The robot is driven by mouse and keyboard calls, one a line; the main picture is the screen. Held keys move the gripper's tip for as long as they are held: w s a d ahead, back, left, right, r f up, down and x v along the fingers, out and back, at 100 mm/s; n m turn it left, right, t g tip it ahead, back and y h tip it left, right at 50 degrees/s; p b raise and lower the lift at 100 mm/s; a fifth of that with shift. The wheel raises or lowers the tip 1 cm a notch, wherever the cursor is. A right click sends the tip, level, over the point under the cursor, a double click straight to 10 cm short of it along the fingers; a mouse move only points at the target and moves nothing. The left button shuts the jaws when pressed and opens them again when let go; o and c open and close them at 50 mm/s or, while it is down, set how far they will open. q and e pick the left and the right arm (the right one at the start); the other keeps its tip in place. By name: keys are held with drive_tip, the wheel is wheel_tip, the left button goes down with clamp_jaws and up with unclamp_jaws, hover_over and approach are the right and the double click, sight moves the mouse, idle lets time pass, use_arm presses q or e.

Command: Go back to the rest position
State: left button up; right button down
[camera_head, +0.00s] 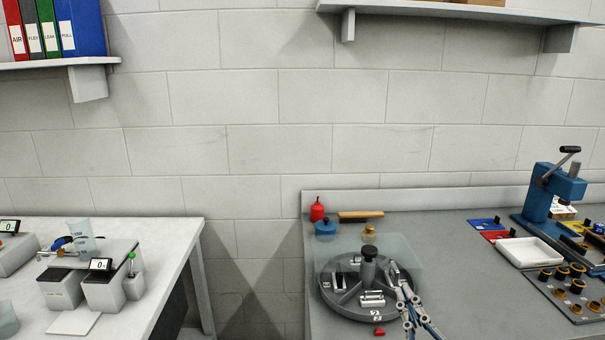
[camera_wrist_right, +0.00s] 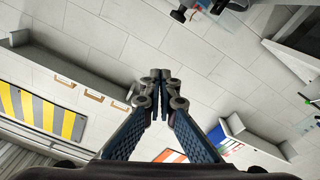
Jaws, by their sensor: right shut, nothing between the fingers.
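My right gripper (camera_head: 394,270) shows in the head view at the lower right of centre, over the right side of a dark round fixture (camera_head: 340,303) on the grey bench. Its blue and grey fingers point up the picture, and I cannot tell whether they touch the fixture. In the right wrist view the gripper (camera_wrist_right: 161,76) has its fingertips together with nothing between them. My left gripper is in neither view.
The grey bench (camera_head: 470,300) holds a blue hand press (camera_head: 556,195), a white tray (camera_head: 522,252), a red bottle (camera_head: 317,210) and a small red piece (camera_head: 379,331). A clear panel stands behind the fixture. A white table (camera_head: 165,245) is at left, with a gap between.

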drive_tip(key=s+d+f+m+g+h, duration=0.1)
drive_tip(key=s+d+f+g, duration=0.15)
drive_tip(key=f, duration=0.35)
drive_tip(key=s+d+f+m+g+h, duration=0.1)
drive_tip(key=s+f+m+g, duration=0.15)
drive_tip(key=f, duration=0.45)
drive_tip(key=s+a+f+g+y, duration=0.1)
drive_tip(key=s+a+f+g, duration=0.1)
drive_tip(key=s+f+g, duration=1.35)
drive_tip(key=s+f+t, duration=0.2)
drive_tip(key=s+f, duration=0.2)
drive_tip(key=f, duration=1.1)
drive_tip(key=s+f+t, duration=0.2)
drive_tip(key=s+f, duration=0.2)
drive_tip(key=f, duration=1.1)
drive_tip(key=s+d+f+g, duration=0.1)
drive_tip(key=s+d+f, duration=0.2)
drive_tip(key=s+f, duration=1.2)
drive_tip(key=shift+s+d+g, duration=0.15)
drive_tip(key=shift+s+g, duration=0.2)
drive_tip(key=shift+s, duration=0.45)
